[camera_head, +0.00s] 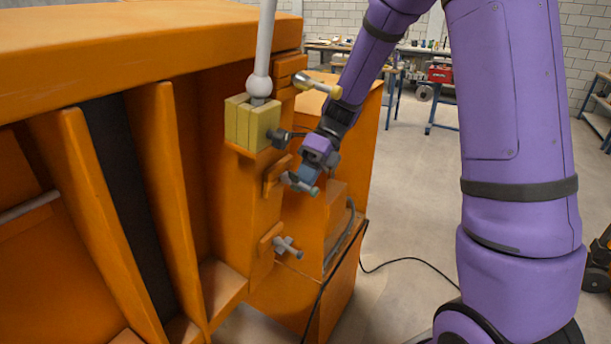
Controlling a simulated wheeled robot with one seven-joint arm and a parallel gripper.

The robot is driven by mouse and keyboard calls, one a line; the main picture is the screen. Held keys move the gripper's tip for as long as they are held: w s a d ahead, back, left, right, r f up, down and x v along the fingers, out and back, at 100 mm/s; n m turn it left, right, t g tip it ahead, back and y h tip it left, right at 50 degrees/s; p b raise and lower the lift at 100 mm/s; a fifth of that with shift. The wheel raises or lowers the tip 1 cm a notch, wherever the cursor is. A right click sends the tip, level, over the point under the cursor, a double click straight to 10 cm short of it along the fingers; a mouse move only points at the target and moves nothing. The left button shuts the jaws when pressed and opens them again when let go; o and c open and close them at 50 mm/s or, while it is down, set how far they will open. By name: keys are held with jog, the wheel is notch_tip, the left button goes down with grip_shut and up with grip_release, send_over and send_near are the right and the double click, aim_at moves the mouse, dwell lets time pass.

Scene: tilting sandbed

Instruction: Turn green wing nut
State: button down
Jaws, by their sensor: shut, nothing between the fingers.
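A second grey wing-shaped fastener (287,247) is lower on the machine, apart from my gripper.
Above are a yellow-green block (250,124) with a grey upright lever (260,60), a dark knob (280,138) and a pale yellow handle (318,85). The orange machine (130,45) fills the left. A black cable (410,260) lies on the floor. Workbenches stand behind.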

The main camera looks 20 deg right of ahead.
jog(key=shift+s+a+f, duration=0.15)
jog(key=shift+a+f, duration=0.2)
jog(key=shift+f, duration=0.2)
jog(key=shift+a+f, duration=0.15)
dwell(1.5)
